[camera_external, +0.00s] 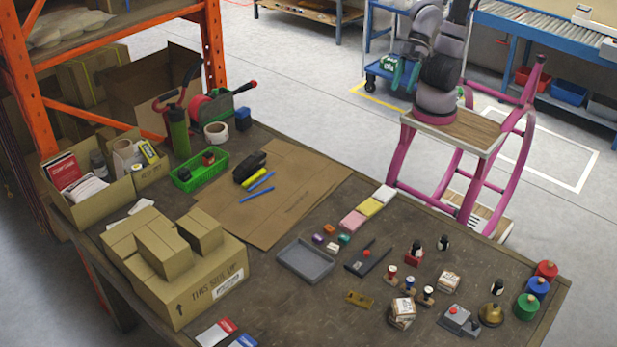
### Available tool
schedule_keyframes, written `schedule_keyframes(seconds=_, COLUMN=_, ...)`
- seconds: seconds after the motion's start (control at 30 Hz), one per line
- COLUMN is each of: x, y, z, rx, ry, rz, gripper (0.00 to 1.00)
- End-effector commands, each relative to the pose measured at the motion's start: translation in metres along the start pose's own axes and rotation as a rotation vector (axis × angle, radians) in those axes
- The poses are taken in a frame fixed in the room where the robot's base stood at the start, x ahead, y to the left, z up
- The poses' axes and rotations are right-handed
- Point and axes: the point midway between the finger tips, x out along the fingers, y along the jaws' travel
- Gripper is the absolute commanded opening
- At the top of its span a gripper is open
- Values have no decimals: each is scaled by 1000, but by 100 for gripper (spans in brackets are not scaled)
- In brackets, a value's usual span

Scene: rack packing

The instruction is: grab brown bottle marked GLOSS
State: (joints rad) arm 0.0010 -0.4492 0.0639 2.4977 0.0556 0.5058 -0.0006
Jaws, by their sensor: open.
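Several small dark bottles with white stand near the right part of the workbench: one (416,249), one behind it (443,243) and one further right (497,287). They are too small for me to read GLOSS or to tell which one is brown. My gripper (405,80) hangs at the end of my folded arm, above and behind the bench. Its teal fingers look apart and empty. It is well away from the bottles and touches nothing on the bench.
Red (546,271), blue (537,288) and green (526,307) round containers stand at the bench's right edge. A gold bell (491,314), stamps (409,284) and a grey tray (305,262) are nearby. Cardboard boxes (205,285) stand at the left.

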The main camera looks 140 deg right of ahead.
Motion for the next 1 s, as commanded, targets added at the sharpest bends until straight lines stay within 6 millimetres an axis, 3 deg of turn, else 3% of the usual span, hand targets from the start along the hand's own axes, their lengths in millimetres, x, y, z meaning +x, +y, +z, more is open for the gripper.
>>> schedule_keyframes(seconds=0.03, x=24, y=-1, z=-3, rx=-36, ry=-4, rz=9, gripper=61)
schedule_keyframes(seconds=0.23, x=109, y=-12, z=-14, rx=-190, ry=39, rz=5, gripper=61)
schedule_keyframes(seconds=0.47, x=202, y=-29, z=1, rx=-350, ry=90, rz=-42, gripper=61)
schedule_keyframes(seconds=0.7, x=283, y=-51, z=46, rx=-484, ry=147, rz=-129, gripper=61)
schedule_keyframes(seconds=1.0, x=350, y=-81, z=133, rx=-594, ry=233, rz=-270, gripper=61)
